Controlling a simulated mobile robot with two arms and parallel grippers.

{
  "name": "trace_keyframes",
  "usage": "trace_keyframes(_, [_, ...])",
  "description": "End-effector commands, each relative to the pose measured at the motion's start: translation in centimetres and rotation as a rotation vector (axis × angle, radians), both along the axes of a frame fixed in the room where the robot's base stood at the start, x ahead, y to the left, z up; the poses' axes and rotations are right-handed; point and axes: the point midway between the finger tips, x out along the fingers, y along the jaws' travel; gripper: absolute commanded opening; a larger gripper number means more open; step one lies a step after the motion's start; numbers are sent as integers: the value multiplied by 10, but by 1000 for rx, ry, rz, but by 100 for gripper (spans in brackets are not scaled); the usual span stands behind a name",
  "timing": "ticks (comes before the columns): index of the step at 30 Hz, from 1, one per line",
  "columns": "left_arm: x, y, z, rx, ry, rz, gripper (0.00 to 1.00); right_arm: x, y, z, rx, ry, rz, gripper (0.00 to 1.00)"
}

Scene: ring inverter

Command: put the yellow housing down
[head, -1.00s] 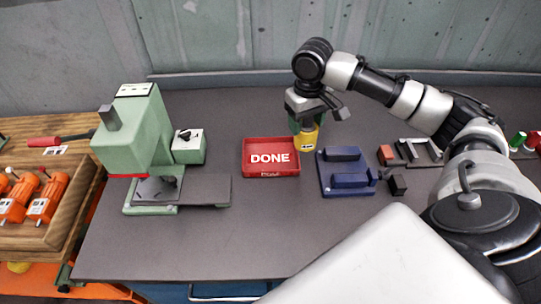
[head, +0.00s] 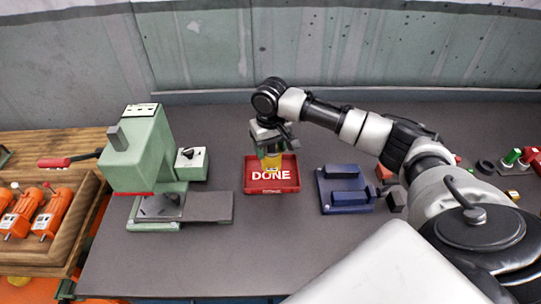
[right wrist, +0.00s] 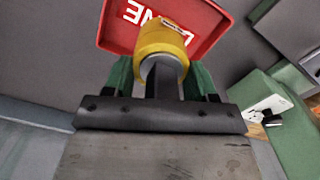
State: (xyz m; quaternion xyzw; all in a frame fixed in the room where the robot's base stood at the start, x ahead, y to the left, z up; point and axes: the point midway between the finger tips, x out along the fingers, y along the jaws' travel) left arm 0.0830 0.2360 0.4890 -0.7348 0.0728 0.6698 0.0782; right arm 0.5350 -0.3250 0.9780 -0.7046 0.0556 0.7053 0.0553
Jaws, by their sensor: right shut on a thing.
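The yellow housing (right wrist: 163,42) is a short yellow cylinder with a grey part. My right gripper (head: 270,150) is shut on it, with green fingers on both sides in the right wrist view (right wrist: 165,80). The red tray also shows behind the housing in the right wrist view (right wrist: 208,20). I cannot tell whether the housing touches the tray floor. My left gripper is not in view.
A green press (head: 140,155) with a grey plate stands left of the tray, with a switch box (head: 192,164) beside it. A blue fixture (head: 345,203) stands to the right. Orange motors (head: 48,215) lie in a wooden tray at far left. The bench front is clear.

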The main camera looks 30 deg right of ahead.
Motion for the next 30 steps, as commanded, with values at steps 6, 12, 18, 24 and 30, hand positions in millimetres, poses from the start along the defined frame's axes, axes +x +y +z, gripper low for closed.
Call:
trace_keyframes(6, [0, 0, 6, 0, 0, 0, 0, 0, 1, -24, -1, 0, 0, 24])
trace_keyframes(12, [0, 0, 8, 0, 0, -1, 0, 1, 0, -39, 0, -3, 1, 24])
trace_keyframes(18, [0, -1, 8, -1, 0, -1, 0, 1, 0, -39, 0, -3, 1, 24])
trace_keyframes(24, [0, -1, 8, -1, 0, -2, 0, 0, 1, -43, -1, -1, 1, 69])
trace_keyframes(30, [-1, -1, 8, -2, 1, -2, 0, 0, 0, -43, -1, -1, 1, 82])
